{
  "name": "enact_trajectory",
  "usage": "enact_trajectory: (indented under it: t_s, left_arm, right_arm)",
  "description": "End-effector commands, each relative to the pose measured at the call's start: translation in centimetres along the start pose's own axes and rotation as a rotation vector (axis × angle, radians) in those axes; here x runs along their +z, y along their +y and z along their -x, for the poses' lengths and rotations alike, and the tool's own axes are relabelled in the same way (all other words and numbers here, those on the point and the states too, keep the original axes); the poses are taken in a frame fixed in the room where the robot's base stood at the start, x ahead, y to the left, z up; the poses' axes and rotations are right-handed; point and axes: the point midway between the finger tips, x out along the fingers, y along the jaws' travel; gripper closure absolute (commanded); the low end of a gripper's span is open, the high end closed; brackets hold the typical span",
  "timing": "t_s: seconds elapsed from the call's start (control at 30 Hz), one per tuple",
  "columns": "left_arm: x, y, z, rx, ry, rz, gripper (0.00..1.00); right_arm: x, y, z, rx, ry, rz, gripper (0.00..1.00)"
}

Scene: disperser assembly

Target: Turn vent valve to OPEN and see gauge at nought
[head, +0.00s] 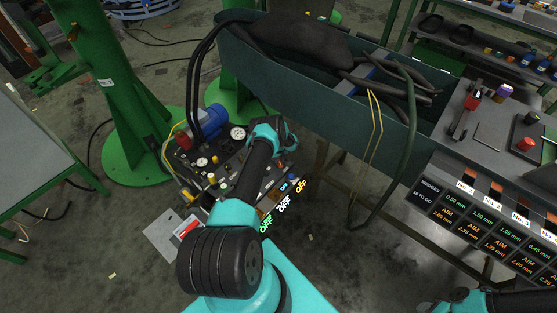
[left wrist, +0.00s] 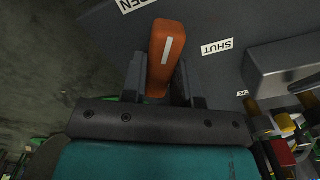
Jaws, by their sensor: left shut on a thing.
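In the left wrist view, my left gripper (left wrist: 164,88) is shut on the orange vent valve handle (left wrist: 167,45), which has a white line along it. The label ending in "PEN" (left wrist: 135,4) is left of the handle's tip, and the "SHUT" label (left wrist: 217,47) is to its right. In the head view, my left arm reaches over the pump unit, with the gripper (head: 287,134) at its far right; the handle is hidden there. A white-faced gauge (head: 237,132) is left of the wrist; its needle is too small to read.
A green trough (head: 300,65) stands behind. A wedge board (head: 480,215) is at right. Part of my right arm shows bottom right.

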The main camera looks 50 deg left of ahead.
Motion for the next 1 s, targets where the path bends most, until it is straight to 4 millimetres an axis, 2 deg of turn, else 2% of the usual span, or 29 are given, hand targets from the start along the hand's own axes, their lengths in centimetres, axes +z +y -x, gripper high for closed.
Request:
enact_trajectory:
  t_s: [0.5, 0.7, 1.0]
  left_arm:
    - [0.05, -0.01, -0.06, 0.000, -0.001, 0.438, 0.96]
    - [0.05, -0.01, -0.06, 0.000, -0.001, 0.526, 0.96]
    - [0.06, -0.01, -0.07, 0.000, -0.001, 0.564, 0.96]
  right_arm:
    - [0.00, 0.00, 0.00, 0.000, 0.000, 0.000, 0.57]
    - [0.00, 0.00, 0.00, 0.000, 0.000, 0.000, 0.57]
    - [0.00, 0.00, 0.00, 0.000, 0.000, 0.000, 0.57]
